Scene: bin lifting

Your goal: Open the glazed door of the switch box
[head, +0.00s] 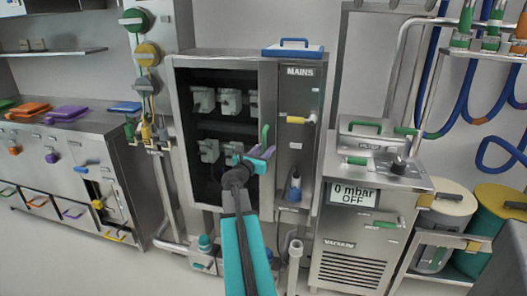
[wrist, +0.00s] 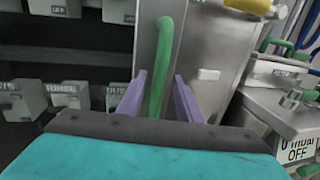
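The switch box (head: 222,58) is a grey steel cabinet in the middle of the head view. Its dark front shows several grey switches inside; I cannot make out the glass itself or tell whether the door is ajar. A green upright bar handle (head: 264,135) is at the right side of this front. It also shows in the wrist view (wrist: 160,65). My gripper (head: 265,153) is at the handle's lower part. In the wrist view, its purple fingers (wrist: 159,86) stand on either side of the handle, open, with small gaps visible.
The MAINS panel (head: 300,100) with a yellow handle (head: 297,119) adjoins on the right. A vacuum unit (head: 352,255) with a display reading 0 mbar OFF stands further right. Valves and pipes (head: 147,55) run along the left. Floor shows at lower left.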

